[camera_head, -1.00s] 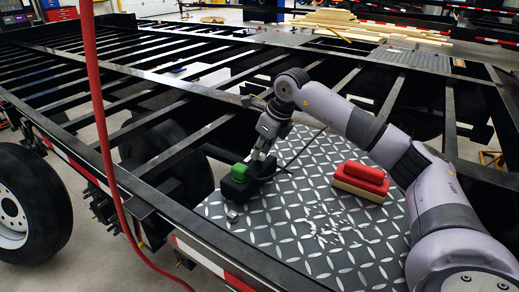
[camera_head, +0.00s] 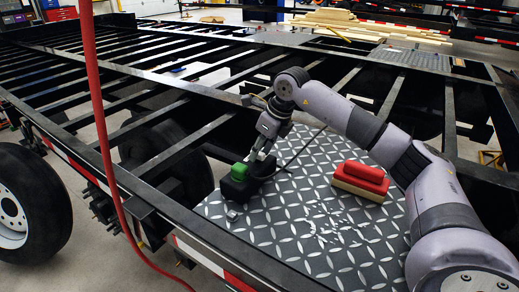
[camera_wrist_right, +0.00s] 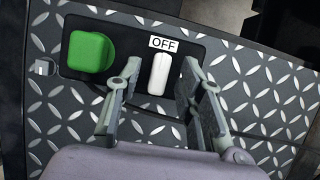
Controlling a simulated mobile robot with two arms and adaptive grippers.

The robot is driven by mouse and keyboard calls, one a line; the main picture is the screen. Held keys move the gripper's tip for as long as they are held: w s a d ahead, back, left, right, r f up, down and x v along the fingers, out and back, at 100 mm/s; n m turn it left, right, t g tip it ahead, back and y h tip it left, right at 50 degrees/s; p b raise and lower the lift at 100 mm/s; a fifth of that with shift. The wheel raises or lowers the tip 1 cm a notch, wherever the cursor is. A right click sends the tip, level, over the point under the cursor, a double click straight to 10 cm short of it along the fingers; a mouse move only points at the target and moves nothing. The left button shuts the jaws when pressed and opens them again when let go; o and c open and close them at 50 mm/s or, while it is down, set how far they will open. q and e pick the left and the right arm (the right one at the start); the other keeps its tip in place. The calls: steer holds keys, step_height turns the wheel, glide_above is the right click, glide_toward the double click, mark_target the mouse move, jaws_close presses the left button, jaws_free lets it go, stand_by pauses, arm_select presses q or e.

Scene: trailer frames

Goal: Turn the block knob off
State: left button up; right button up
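A black block (camera_head: 236,190) sits on the diamond-plate deck near the trailer's edge, with a green knob (camera_head: 239,172) on it. In the right wrist view the green knob (camera_wrist_right: 91,51) is at the left, and a white elongated knob (camera_wrist_right: 159,73) stands under a white label (camera_wrist_right: 163,44) reading OFF. My right gripper (camera_head: 263,156) is over the block. In the wrist view its two fingers (camera_wrist_right: 157,92) are apart, one on each side of the white knob, with visible gaps. My left gripper is not in view.
A red-topped sanding-type block (camera_head: 361,178) lies on the diamond plate (camera_head: 310,235) right of the gripper. A dark cable runs beside the gripper. A red hose (camera_head: 104,150) hangs at the left. Open frame beams lie beyond the plate.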

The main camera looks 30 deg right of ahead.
steer(key=v, duration=1.2)
